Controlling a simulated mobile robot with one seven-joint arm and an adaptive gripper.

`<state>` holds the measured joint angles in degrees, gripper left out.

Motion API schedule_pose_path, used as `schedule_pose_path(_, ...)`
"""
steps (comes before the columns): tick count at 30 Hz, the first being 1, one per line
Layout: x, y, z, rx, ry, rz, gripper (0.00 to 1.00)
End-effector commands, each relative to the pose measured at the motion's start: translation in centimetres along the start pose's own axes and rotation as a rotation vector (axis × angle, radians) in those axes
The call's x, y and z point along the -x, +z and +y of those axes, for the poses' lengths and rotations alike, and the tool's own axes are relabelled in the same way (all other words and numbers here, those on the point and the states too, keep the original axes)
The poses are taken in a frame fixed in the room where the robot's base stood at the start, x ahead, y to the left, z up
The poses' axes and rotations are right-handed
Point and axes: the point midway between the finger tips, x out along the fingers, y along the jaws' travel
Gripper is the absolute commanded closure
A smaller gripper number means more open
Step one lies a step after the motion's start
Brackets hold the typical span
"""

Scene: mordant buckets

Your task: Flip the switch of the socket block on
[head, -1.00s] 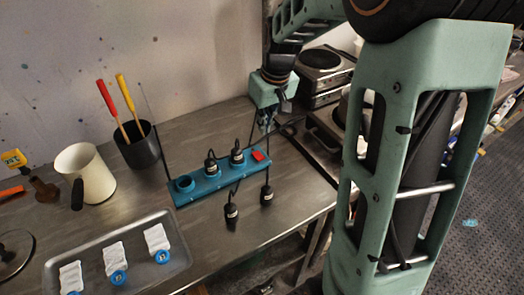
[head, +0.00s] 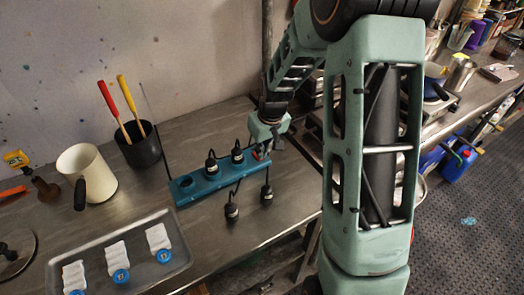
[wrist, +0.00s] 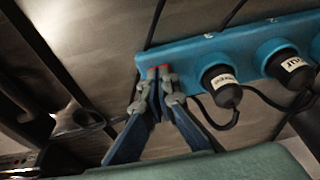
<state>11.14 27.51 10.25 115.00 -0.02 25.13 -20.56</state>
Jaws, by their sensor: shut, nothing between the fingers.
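The blue socket block (head: 208,182) lies on the metal worktop in the head view, with black plugs in two sockets and one empty socket at its left end. Its red switch is at the right end, mostly hidden by my gripper there. The block also runs along the top right of the wrist view (wrist: 190,48). In that view a bit of the red switch (wrist: 163,68) shows right at the fingertips of my gripper (wrist: 159,86). The gripper is shut and empty. I cannot tell whether the fingertips touch the switch, nor its position.
Black plugs (wrist: 222,84) with cables stand close beside the fingers. Two more black plugs (head: 231,211) lie in front of the block. A metal tray (head: 185,262), a cream jug (head: 98,172) and a black pot (head: 139,152) with red and yellow handles stand left. Bare worktop lies between.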

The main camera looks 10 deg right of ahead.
Motion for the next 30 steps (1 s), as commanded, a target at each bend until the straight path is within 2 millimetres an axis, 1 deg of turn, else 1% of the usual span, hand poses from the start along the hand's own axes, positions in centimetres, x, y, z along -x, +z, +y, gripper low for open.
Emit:
schedule_pose_path(5,-0.2,0.1,0.0,-0.001,-0.001,0.007,1.0)
schedule_pose_path(12,-1.3,0.8,0.1,-0.004,-0.001,0.085,1.0)
schedule_pose_path(15,-0.8,0.6,0.0,-0.001,-0.002,0.086,1.0)
schedule_pose_path(23,-0.7,0.3,0.0,0.0,-0.002,0.086,1.0)
schedule_pose_path(30,-0.4,-0.7,0.0,0.0,-0.002,0.086,1.0)
